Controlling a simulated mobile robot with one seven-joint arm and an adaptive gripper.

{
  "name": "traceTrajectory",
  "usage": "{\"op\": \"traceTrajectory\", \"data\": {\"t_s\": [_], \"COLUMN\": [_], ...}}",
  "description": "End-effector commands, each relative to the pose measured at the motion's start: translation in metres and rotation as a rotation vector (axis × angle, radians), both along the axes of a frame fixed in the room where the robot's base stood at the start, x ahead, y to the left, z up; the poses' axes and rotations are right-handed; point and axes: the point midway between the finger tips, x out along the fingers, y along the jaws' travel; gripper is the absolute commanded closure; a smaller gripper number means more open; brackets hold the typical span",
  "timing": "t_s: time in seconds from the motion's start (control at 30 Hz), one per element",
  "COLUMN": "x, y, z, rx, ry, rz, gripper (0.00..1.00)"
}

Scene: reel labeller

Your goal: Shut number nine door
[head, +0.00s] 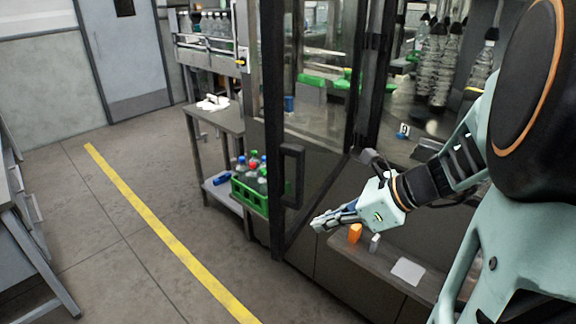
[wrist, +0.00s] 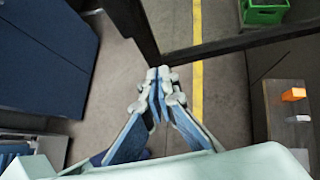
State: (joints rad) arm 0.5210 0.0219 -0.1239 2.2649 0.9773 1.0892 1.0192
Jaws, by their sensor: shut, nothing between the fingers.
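A glazed door with a dark frame (head: 273,150) stands open, swung out from the machine. A black handle (head: 291,176) is on its free edge. In the wrist view the dark frame (wrist: 225,46) crosses the top, its corner just beyond my fingertips. A small blue-and-white number tag (head: 403,131) shows in the machine opening; its digit looks like a 9, but is small. My gripper (head: 318,224) is shut and empty, right of the door's lower part. Its fingertips also show in the wrist view (wrist: 158,76). I cannot tell whether they touch the frame.
A shelf (head: 385,266) below the machine opening holds an orange object (head: 355,233) and a small grey one. A green bottle crate (head: 249,194) sits on a side table's lower shelf behind the door. The floor around the yellow line (head: 160,228) is clear.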

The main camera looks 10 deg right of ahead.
Motion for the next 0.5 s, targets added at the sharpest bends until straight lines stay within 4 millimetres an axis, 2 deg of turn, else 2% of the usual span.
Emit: {"op": "traceTrajectory", "data": {"t_s": [0.13,0.3,0.5], "x": [0.013,0.03,0.038], "y": [0.019,0.038,0.047], "z": [-0.023,-0.019,-0.02], "rx": [0.002,-0.001,-0.002], "ry": [0.004,0.0,0.0], "rz": [0.002,0.001,-0.001], "gripper": [1.0,1.0,1.0]}}
